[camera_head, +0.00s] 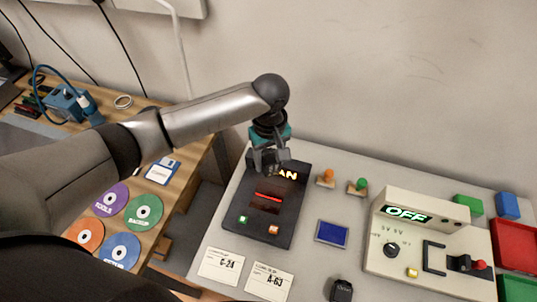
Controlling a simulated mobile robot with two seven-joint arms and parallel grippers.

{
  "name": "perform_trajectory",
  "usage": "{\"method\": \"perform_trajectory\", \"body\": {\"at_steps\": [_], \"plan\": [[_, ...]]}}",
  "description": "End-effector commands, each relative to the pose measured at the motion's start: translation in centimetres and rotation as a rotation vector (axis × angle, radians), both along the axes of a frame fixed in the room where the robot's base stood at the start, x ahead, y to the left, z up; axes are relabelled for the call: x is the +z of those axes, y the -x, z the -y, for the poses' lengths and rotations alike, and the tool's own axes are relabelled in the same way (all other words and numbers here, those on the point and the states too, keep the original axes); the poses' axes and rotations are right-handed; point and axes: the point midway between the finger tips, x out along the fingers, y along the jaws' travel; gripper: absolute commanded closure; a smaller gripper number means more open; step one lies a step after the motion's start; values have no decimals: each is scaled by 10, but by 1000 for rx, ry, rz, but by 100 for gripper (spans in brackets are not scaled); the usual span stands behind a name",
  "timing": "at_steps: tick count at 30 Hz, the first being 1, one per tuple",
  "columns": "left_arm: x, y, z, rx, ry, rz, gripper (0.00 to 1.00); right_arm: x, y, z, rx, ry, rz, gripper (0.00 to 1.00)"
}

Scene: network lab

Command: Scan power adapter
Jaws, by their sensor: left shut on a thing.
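My left gripper (269,165) is over the top end of the black scanner (263,226) and is shut on a small dark thing, mostly hidden by the fingers, which looks like the power adapter. The scanner's lit display (289,175) shows the letters "AN", its left part hidden by the gripper. A red line (268,197) glows across the scanner below the gripper. A green button (243,219) and an orange button (273,230) sit at its lower end. My right gripper is not in view.
Two labelled cards (221,265), a blue pad (332,233) and a small black block (341,290) lie near the scanner. Orange and green knobs (327,176) stand right of it. A power panel reading OFF (405,214) and coloured bins (515,245) are at right. Discs (143,212) lie left.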

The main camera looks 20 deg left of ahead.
Motion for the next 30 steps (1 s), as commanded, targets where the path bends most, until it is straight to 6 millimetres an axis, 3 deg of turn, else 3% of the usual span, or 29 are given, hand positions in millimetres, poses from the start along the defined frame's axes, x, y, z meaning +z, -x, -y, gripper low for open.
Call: {"method": "perform_trajectory", "body": {"at_steps": [1,3,11,20,30], "plan": [[-3,4,1,36,1,-7,100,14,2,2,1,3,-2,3],[-14,7,1,79,1,-5,100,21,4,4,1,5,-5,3],[-33,12,1,135,1,2,100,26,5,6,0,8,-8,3],[-52,12,1,133,1,4,100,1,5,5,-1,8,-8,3],[-85,12,0,131,0,5,100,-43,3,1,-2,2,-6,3]]}}
